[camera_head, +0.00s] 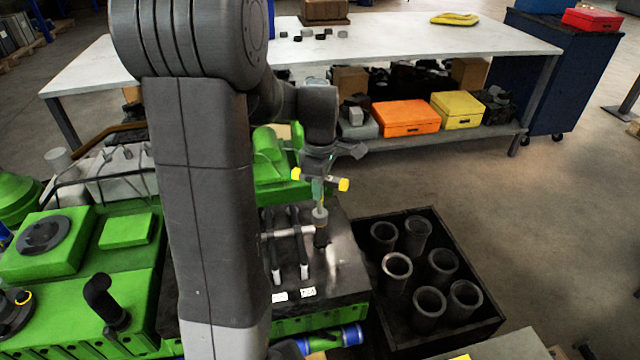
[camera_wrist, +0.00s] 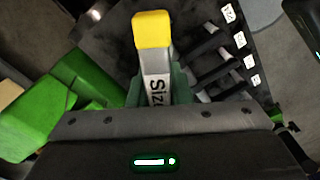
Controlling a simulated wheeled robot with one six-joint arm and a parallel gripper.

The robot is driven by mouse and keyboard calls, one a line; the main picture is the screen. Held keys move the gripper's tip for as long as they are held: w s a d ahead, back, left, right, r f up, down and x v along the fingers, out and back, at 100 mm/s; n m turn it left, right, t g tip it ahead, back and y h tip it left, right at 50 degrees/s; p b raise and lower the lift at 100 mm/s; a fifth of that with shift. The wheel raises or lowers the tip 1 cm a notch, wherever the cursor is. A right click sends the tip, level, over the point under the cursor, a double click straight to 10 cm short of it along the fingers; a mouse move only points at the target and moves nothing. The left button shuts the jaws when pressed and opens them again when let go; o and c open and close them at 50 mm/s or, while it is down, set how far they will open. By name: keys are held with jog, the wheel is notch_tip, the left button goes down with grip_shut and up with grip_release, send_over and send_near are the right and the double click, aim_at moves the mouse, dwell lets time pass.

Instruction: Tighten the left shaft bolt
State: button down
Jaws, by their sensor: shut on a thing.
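My gripper (camera_head: 318,172) is shut on a T-handled tool (camera_head: 319,196) with yellow-capped ends. The tool points straight down over the dark engine block, its lower end at or just above a dark upright cylinder (camera_head: 321,238); contact is unclear. In the wrist view the tool's grey handle (camera_wrist: 156,72) shows a yellow cap and part of the lettering "Siz", between the green-grey fingers (camera_wrist: 156,95). A light shaft (camera_head: 286,233) lies across the block beside the cylinder. The left shaft bolt cannot be picked out; the bolt under the tool is hidden.
White tags (camera_head: 308,292) mark the block, several also in the wrist view (camera_wrist: 239,40). Right of it, a black crate (camera_head: 447,337) holds several metal cylinder sleeves (camera_head: 397,268). Green engine parts (camera_head: 50,250) stand at left. A white workbench (camera_head: 420,38) stands behind; open floor lies right.

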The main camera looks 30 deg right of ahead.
jog(key=m, duration=0.6)
jog(key=shift+m+p, duration=0.3)
jog(key=shift+p, duration=0.1)
jog(key=m, duration=0.7)
jog(key=shift+p, duration=0.35)
jog(key=m, duration=0.6)
jog(key=shift+m+p, duration=0.3)
jog(key=shift+m, duration=0.1)
jog(key=m, duration=0.6)
jog(key=shift+f, duration=0.1)
